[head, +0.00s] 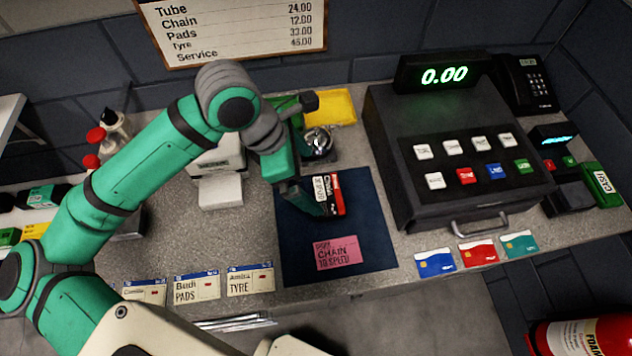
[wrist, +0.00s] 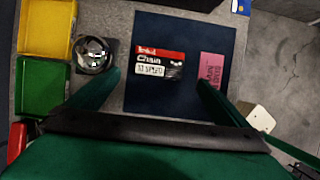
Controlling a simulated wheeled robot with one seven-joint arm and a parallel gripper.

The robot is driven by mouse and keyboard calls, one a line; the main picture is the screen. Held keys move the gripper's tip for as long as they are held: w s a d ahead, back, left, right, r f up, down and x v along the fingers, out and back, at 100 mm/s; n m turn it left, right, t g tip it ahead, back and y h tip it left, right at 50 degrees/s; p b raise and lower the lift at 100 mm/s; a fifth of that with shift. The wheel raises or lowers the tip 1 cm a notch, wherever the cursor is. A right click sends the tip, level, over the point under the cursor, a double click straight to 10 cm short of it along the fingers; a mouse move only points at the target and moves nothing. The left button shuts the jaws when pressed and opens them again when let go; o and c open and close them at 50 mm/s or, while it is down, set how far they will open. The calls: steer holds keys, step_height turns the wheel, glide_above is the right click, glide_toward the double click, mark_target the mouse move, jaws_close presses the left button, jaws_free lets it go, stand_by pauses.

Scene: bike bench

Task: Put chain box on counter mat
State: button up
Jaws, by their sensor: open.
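The chain box (head: 329,193) is a small black, red and white box lying on the dark blue counter mat (head: 296,262). In the wrist view the chain box (wrist: 158,64) lies flat on the mat (wrist: 190,30), label up, ahead of and between my fingertips. My gripper (head: 308,200) is open above the mat, close to the box. In the wrist view my gripper (wrist: 158,80) shows one finger on each side, with a gap between each finger and the box. I cannot tell the exact height of the fingers above the mat.
A pink note (head: 337,253) lies on the mat's front part. The cash register (head: 455,150) stands right of the mat, with several cards (head: 478,254) before it. Name tags (head: 196,287) lie at the front left. A yellow bin (head: 331,107) and a round metal item (head: 318,141) are behind.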

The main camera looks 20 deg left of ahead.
steer(key=shift+v, duration=1.25)
steer(key=shift+w, duration=0.15)
